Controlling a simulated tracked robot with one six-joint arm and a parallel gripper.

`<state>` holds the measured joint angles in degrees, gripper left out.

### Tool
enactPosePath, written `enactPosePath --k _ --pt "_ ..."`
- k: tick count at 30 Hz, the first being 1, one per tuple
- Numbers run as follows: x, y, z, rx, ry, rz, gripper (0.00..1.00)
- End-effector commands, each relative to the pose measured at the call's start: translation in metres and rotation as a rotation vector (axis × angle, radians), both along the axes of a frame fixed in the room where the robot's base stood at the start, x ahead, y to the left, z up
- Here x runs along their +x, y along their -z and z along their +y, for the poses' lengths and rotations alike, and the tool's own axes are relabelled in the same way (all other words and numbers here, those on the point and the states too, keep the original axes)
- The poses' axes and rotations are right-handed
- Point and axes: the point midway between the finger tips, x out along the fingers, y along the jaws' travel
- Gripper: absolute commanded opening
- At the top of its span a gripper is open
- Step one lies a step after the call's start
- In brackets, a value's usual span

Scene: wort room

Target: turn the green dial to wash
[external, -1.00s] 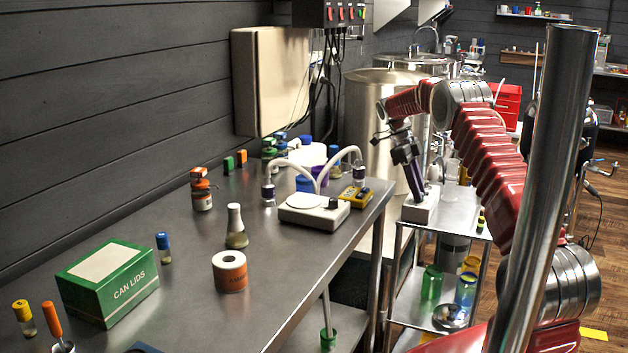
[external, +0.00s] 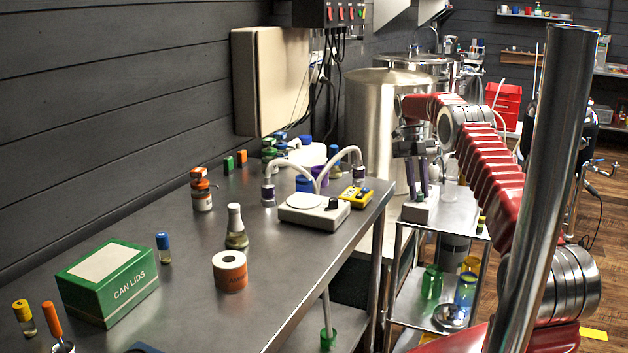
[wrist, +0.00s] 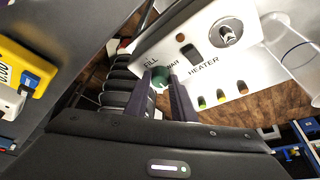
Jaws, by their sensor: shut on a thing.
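The green dial (wrist: 160,76) shows in the wrist view on the edge of a white control panel (wrist: 222,57). My gripper (wrist: 160,84) has its two purple fingers on either side of the dial, shut on it. The panel reads FILL left of the dial and HEATER to the right; another word beside the dial is partly hidden. Where the dial points cannot be told. The dial is not discernible there.
A clear cup (wrist: 290,62) stands right of the panel. The panel also has a metal knob (wrist: 228,34). The steel table (external: 190,275) lies left of the cart, with a yellow meter (external: 356,196) near its edge. A large steel tank (external: 375,130) stands behind.

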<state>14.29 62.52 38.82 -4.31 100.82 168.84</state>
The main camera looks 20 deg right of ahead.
Motion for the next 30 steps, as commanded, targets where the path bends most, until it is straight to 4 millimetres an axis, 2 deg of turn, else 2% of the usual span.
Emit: enactPosePath --k 14,15,22,30 --pt "0.0017 0.0009 0.001 0.001 0.019 -0.006 0.0" --pt "0.0018 0.0008 0.0009 0.001 0.019 -0.006 0.24" --pt "0.0009 0.0004 0.0002 -0.001 0.019 -0.003 0.4" --pt "0.0005 -0.0007 -0.0001 -0.001 0.019 -0.002 0.41"
